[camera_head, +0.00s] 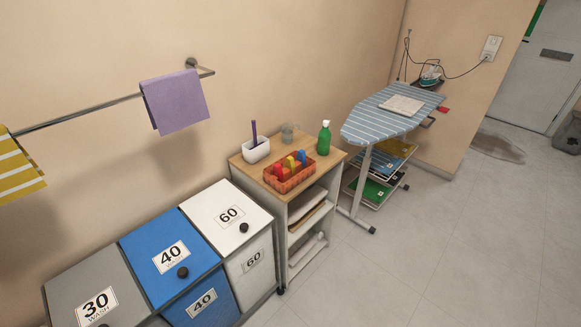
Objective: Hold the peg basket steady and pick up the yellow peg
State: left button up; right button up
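The peg basket (284,185) is a small orange-red basket on the wooden top of a white shelf unit. Colored pegs stand in it: a yellow peg (289,162), a red peg (299,156) and a blue one (279,170) can be made out. The pegs are small and crowded, so their exact shapes are hard to tell. Neither of my grippers shows in the head view, and nothing touches the basket.
Lidded bins stand left, a striped ironing board (369,122) right. The floor (430,260) in front right is clear.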

aim_at(289, 162)
jog(key=i+l+u, duration=0.15)
jog(key=u, duration=0.25)
jog(key=i+l+u, duration=0.1)
jog(key=u, duration=0.25)
jog(key=l+u, duration=0.4)
jog(key=i+j, duration=0.05)
jog(key=j, duration=0.05)
